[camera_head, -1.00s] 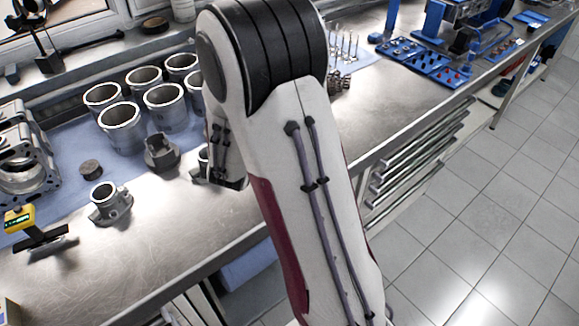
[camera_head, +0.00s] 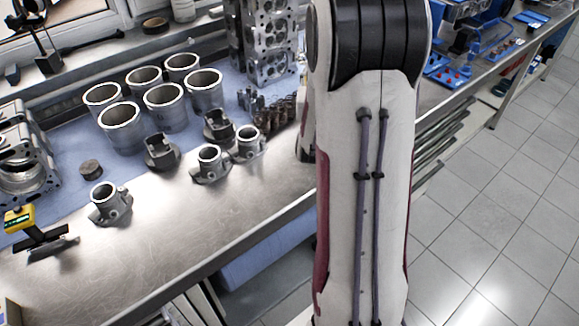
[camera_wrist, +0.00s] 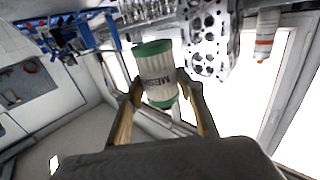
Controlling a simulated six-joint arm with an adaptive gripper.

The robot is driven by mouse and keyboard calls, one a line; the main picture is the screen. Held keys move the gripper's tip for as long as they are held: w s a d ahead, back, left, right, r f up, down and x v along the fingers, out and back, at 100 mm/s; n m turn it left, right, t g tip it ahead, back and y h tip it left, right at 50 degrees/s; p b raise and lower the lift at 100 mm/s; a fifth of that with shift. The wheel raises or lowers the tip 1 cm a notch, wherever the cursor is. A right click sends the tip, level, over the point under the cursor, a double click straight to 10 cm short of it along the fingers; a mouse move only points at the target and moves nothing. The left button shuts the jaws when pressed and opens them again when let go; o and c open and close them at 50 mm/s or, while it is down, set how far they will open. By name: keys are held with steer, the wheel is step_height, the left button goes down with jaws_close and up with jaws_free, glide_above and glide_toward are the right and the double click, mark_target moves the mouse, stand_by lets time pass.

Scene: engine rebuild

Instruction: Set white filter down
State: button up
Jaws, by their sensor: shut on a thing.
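The white filter (camera_wrist: 157,75) shows in the wrist view as a white cylinder with green ends and dark lettering on its side. My gripper (camera_wrist: 158,90) is shut on it, with one finger on each side. The filter looks tilted in that tilted view, and I cannot tell its height above any surface. In the head view my arm hides the gripper and the filter.
A metal workbench (camera_head: 160,245) with a blue mat carries several cylinder liners (camera_head: 165,108), several small flanged housings (camera_head: 209,165) and cylinder heads (camera_head: 270,40). A yellow gauge (camera_head: 18,218) stands at the left. The bench front is mostly clear.

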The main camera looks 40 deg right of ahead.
steer(key=shift+s+d+f+n+t+y, duration=0.8)
steer(key=shift+s+n+t+y, duration=1.3)
steer(key=shift+s+y, duration=1.05)
steer(key=a+f+n+y, duration=0.1)
steer(key=a+n+y, duration=0.2)
steer(key=a+y, duration=0.2)
steer(key=a+f+n+y, duration=0.2)
steer(key=a+n+y, duration=0.2)
steer(key=a, duration=0.6)
steer(key=shift+s+a+f+y, duration=0.15)
steer(key=shift+s+f+y, duration=0.1)
steer(key=shift+y, duration=0.6)
steer(key=shift+f, duration=0.1)
steer(key=shift+f, duration=2.85)
steer(key=shift+f, duration=0.1)
steer(key=shift+f, duration=1.95)
